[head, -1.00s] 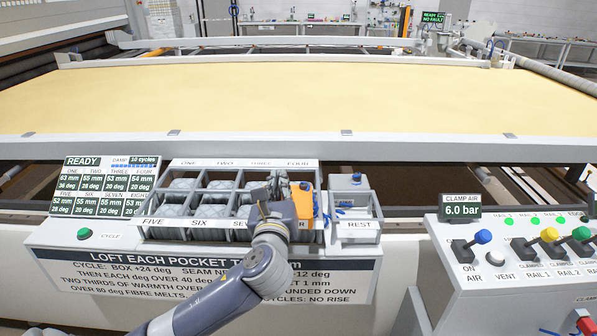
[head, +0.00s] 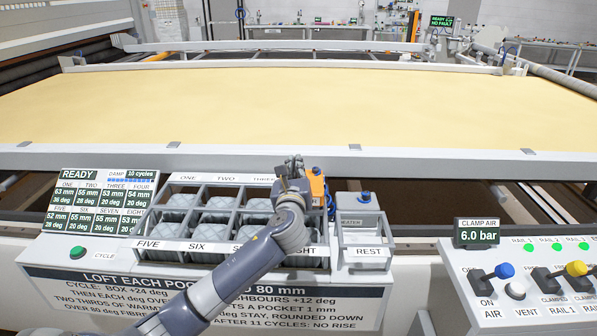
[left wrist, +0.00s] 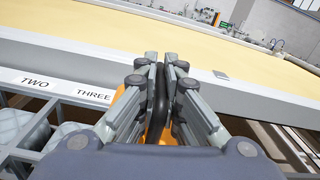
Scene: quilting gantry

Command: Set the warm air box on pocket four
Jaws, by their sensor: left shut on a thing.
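The orange warm air box (head: 317,186) is at the back right corner of the tray of pockets (head: 170,244), where it and my arm hide the FOUR label and pocket four. My left gripper (head: 291,168) is shut on the box's dark handle, which shows between the fingers in the left wrist view (left wrist: 157,100). A little orange of the box shows below the fingers there. I cannot tell whether the box touches the tray or hangs above it. My right gripper is not in view.
The empty-looking rest (head: 367,252) stands right of the tray, with a blue-knobbed heater fitting (head: 364,197) behind. A readout panel (head: 105,205) is at left, the clamp air console (head: 515,285) at right. The gantry rail (head: 300,160) runs close behind the tray.

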